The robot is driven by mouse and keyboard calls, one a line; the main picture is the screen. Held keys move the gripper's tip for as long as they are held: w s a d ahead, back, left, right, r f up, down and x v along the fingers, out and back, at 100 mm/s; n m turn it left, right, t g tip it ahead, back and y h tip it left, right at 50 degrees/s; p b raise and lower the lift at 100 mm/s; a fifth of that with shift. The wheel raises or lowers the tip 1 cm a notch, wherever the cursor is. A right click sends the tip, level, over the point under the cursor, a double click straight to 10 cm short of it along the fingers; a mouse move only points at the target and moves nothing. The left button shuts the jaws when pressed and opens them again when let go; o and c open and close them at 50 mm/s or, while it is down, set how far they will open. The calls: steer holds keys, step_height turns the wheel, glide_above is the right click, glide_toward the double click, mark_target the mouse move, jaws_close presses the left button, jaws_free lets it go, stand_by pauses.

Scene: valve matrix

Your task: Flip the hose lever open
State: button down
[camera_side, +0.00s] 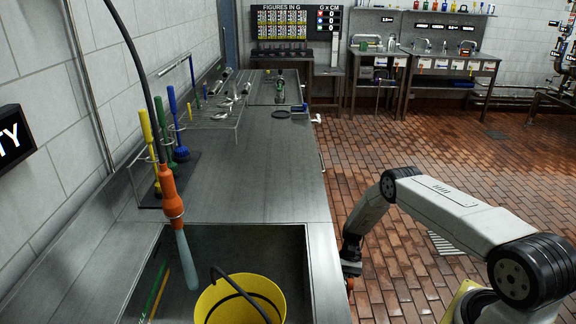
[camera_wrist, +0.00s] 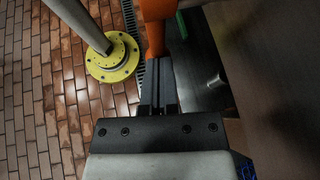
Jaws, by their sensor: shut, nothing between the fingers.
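A black hose (camera_side: 138,58) hangs down over the sink and ends in an orange hose fitting (camera_side: 171,193) with a pale grey-blue nozzle (camera_side: 186,260). I cannot make out a separate lever on it. My gripper (camera_side: 350,276) points down beside the right edge of the counter, low and well to the right of the hose. In the wrist view its dark fingers (camera_wrist: 158,80) are together and shut. An orange part (camera_wrist: 154,30) shows at the far end of the fingers; I cannot tell whether it belongs to them.
A yellow bucket (camera_side: 240,299) stands in the sink (camera_side: 221,238), between the hose and my gripper. Yellow and blue brushes (camera_side: 178,130) stand in a rack behind the hose. The counter (camera_side: 270,160) beyond the sink is mostly clear. The tiled floor is open to the right.

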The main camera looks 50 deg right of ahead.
steer(key=shift+s+a+f, duration=0.1)
steer(key=shift+s+a, duration=0.05)
steer(key=shift+s, duration=0.05)
steer(key=v, duration=0.8)
steer(key=shift+w, duration=0.15)
stand_by(0.4)
